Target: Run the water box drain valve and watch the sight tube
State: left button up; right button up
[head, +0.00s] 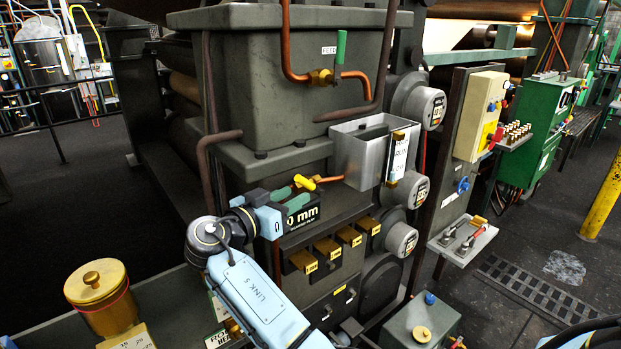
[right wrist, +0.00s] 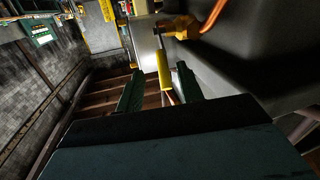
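The drain valve's yellow handle (head: 305,182) sits on a copper pipe at the front of the machine, below the bare metal box (head: 358,155). A slim upright gauge marked RUN (head: 398,155), seemingly the sight tube, is on that box's right side; its level is too small to read. My right gripper (head: 289,196) is just left of the handle. In the right wrist view the right gripper (right wrist: 159,83) has its dark fingers apart, with the yellow handle (right wrist: 163,70) between them and gaps on both sides. The brass valve body (right wrist: 178,27) is beyond. My left gripper is not visible.
A FEED valve with an upright green handle (head: 340,47) is above on the grey housing. Brown pipes (head: 210,150) run close by on the left. Brass-topped blocks (head: 327,248) lie below. A brass pot (head: 101,290) stands at lower left, and round gauges (head: 430,107) are at right.

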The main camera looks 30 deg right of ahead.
aim_at(307, 181)
jog(key=shift+h, duration=0.3)
jog(key=p+x, duration=0.1)
jog(key=x, duration=0.2)
jog(key=r+p+x, duration=0.1)
jog(key=x, duration=0.2)
jog(key=shift+w+r, duration=0.1)
jog(key=shift+w, duration=0.1)
jog(key=shift+w+d+p, duration=0.2)
jog(key=shift+d+p, duration=0.2)
jog(key=shift+d, duration=0.25)
grip_shut()
